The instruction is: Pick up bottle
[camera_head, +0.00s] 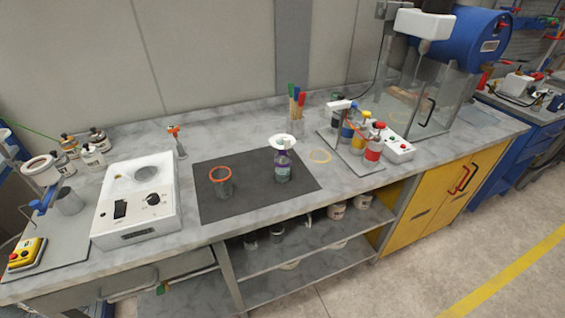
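A bottle (282,167) with a purple upper part and a greenish lower part stands upright on the dark mat (245,204). A white, wide funnel-like piece (282,142) sits at its top. To its left on the mat stands a clear cup (222,184) with an orange rim. A small bottle (178,146) with a red-orange top stands behind the mat, near the white machine. Several brown and white bottles (92,156) stand at the far left. Neither of my grippers shows in the head view.
A white balance-like machine (137,197) stands left of the mat. A glass-walled cabinet (416,99) stands farther right. The front counter edge is clear.

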